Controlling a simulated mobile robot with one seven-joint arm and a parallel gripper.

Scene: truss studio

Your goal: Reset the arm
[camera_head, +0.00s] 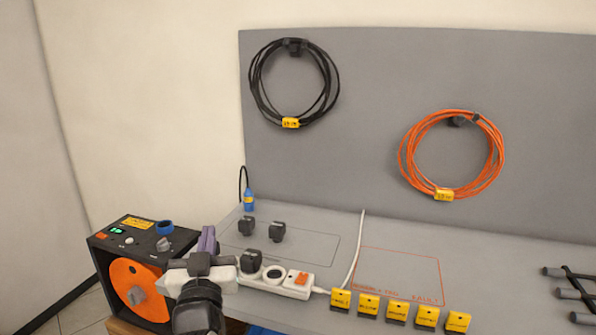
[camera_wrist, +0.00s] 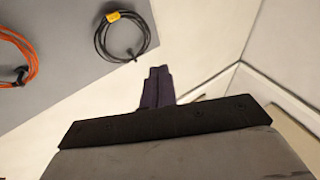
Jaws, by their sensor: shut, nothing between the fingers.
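My arm (camera_head: 200,300) rises at the bottom left of the head view, in front of the bench's left end. My gripper (camera_head: 208,236) shows there as a dark purple shape between the black test box and the power strip. In the wrist view my gripper (camera_wrist: 158,72) has its fingers together and nothing between them. They point towards the pale wall and the grey board, with clear space around the tips. The exact gap from the gripper to the box cannot be told.
A black box (camera_head: 112,240) with an orange disc stands left of my arm. A white power strip (camera_head: 288,286) with a black plug (camera_head: 250,260) lies close right. Several yellow-labelled blocks (camera_head: 369,304) line the front edge. Black (camera_head: 254,92) and orange (camera_head: 402,158) cable coils hang behind.

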